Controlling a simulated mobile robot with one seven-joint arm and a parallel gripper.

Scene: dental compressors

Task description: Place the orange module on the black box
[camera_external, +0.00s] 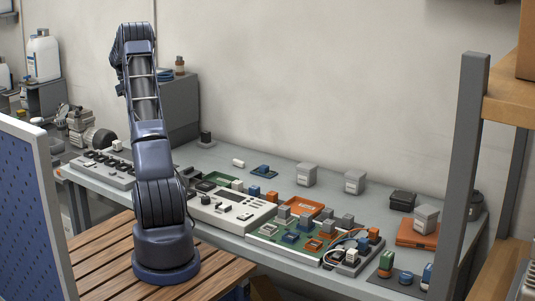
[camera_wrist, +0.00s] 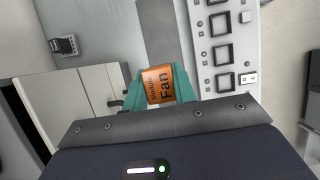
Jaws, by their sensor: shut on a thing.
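The orange module (camera_wrist: 158,86), printed "Module Fan", is between the teal fingers of my gripper (camera_wrist: 161,88) in the wrist view. The gripper is shut on it, with its printed face towards the camera. In the external view my arm rises upright at the left; the gripper and module are hidden there. A low black box (camera_external: 402,201) sits at the right rear of the workbench, well away from my arm. A smaller dark block (camera_external: 206,138) stands at the left rear. I cannot tell which one the task means.
The workbench (camera_external: 235,163) holds a white panel device (camera_external: 232,210), a green board (camera_external: 290,238) with several blocks, grey cubes (camera_external: 306,174) and an orange case (camera_external: 412,234). A grey shelf post (camera_external: 462,160) stands at the right. A row of square switches (camera_wrist: 222,54) shows in the wrist view.

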